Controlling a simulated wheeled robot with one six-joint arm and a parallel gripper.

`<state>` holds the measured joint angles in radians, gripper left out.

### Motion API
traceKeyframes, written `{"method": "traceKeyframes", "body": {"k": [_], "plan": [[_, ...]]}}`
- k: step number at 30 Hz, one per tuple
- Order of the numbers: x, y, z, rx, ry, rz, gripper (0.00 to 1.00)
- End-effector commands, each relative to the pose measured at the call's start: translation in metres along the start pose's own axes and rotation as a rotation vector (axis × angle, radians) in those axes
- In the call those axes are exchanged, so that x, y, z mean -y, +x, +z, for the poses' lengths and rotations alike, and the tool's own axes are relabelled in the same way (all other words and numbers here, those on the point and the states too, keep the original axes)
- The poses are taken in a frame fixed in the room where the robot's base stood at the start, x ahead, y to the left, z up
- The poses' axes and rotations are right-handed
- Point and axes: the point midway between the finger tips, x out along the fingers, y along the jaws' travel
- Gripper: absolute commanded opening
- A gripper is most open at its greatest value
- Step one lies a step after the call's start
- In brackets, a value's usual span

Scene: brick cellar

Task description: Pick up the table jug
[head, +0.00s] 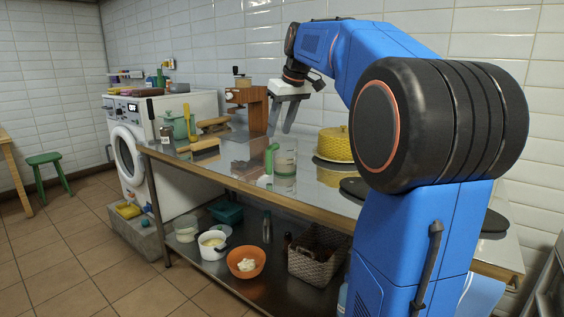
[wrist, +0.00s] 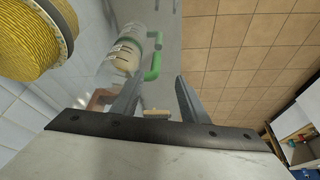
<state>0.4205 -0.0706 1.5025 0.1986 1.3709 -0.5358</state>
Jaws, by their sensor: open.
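The table jug (head: 286,161) is clear with a green handle and stands on the metal table (head: 330,195), near its front edge in the head view. In the wrist view the jug (wrist: 126,52) shows at the upper left, its green handle pointing right. Something pale shows inside it. My gripper (head: 281,128) is open and empty above and behind the jug in the head view. In the wrist view my gripper (wrist: 158,80) has its fingers apart, with the jug beyond the left finger and nothing held between them.
A yellow woven-looking round thing (head: 335,144) sits right of the jug and also shows in the wrist view (wrist: 35,35). A wooden grinder (head: 247,100), boards (head: 205,144) and a teal pot (head: 180,126) stand left. Bowls and a basket (head: 318,258) fill the lower shelf.

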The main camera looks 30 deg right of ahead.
Motion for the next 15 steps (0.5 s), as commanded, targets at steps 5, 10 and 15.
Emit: {"method": "traceKeyframes", "body": {"k": [5, 10, 15], "plan": [[-0.007, 0.009, -0.005, 0.001, -0.005, -0.003, 0.40], [-0.006, 0.037, -0.005, 0.001, -0.004, -0.003, 0.40], [-0.006, 0.068, -0.005, 0.002, -0.004, -0.003, 0.40]]}}
